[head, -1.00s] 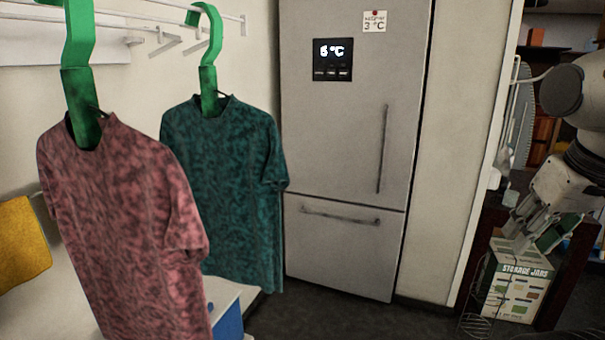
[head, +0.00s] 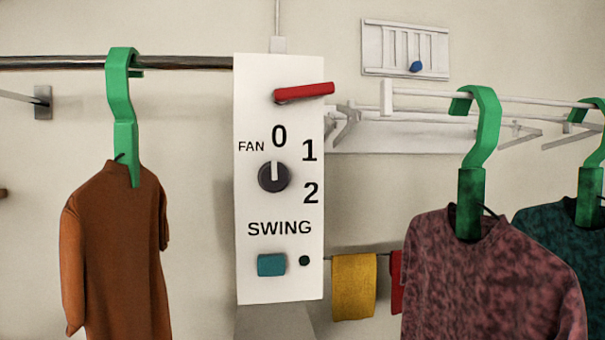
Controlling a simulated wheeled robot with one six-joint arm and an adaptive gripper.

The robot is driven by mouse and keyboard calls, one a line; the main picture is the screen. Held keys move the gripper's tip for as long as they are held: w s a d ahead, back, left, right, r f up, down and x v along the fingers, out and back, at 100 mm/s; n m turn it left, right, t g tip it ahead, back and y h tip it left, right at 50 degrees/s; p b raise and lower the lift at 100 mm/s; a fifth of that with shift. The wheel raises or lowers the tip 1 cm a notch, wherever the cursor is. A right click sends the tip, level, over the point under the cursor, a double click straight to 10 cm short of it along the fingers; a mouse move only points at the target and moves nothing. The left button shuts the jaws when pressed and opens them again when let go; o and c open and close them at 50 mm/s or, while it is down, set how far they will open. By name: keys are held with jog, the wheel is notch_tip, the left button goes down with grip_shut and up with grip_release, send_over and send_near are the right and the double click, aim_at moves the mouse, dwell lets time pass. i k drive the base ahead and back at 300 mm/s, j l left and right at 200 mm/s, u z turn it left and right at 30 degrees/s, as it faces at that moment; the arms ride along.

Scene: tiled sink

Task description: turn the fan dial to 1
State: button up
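The fan dial (head: 274,177) is a dark round knob with a white pointer mark. It sits on a white control panel (head: 250,100) in the middle of the head view. Its pointer stands upright, toward the 0. The numbers 0, 1 and 2 run from above the dial down its right side. My gripper is not in the current head view, so its state does not show.
A red lever (head: 304,92) juts from the panel above the dial. A teal button (head: 271,265) sits below, under SWING. An orange shirt (head: 115,255) hangs left of the panel, a maroon shirt (head: 490,280) right. A yellow cloth (head: 353,287) hangs beside the panel.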

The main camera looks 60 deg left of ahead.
aim_at(274, 176)
jog(key=k+u, duration=0.1)
jog(key=u, duration=2.1)
jog(key=k, duration=0.05)
